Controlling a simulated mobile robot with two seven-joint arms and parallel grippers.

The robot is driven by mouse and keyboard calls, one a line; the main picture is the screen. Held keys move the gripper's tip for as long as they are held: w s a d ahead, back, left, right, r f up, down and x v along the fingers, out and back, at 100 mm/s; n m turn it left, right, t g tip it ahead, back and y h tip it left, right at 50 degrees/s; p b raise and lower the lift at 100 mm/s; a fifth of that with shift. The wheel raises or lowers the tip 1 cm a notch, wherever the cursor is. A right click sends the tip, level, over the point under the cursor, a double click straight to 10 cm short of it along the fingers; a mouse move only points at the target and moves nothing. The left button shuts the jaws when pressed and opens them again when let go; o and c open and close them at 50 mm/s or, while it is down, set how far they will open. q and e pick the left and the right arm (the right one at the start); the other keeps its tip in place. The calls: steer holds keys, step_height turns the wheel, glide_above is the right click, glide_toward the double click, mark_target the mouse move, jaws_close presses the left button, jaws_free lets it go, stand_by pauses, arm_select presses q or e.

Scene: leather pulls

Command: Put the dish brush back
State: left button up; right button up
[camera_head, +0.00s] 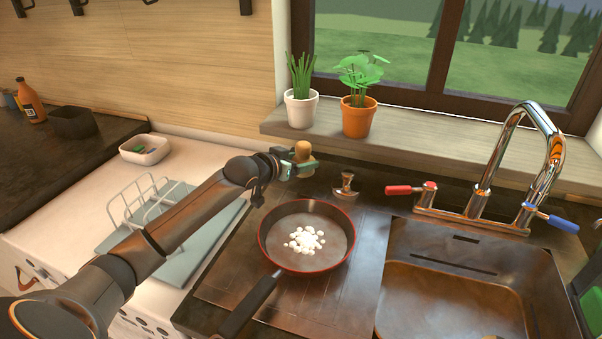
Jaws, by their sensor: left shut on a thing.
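My left gripper (294,168) is at the end of the arm reaching in from the left. It is shut on a light wooden piece (303,151), which looks like part of the dish brush; the fingers hide the rest. It is held above the back of the dark counter, in front of the window sill. A small metal piece (345,187) with a rounded top stands on the counter just right of the gripper. I cannot tell whether it is a brush holder. A frying pan (307,262) with white foam-like blobs (304,240) lies below the gripper. My right gripper is not in view.
A sink (450,300) and a tall faucet (548,160) with red and blue handles are on the right. A white pot (300,111) and a terracotta pot (358,119) stand on the sill. A wire dish rack (150,200) is on the left, partly behind my arm.

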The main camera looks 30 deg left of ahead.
arm_select(q)
steer(key=shift+w+f, duration=0.4)
steer(key=shift+a+f, duration=0.1)
steer(key=shift+f, duration=1.5)
steer(key=shift+f, duration=0.1)
steer(key=o, duration=1)
steer(key=v, duration=1.2)
steer(key=shift+p, duration=0.3)
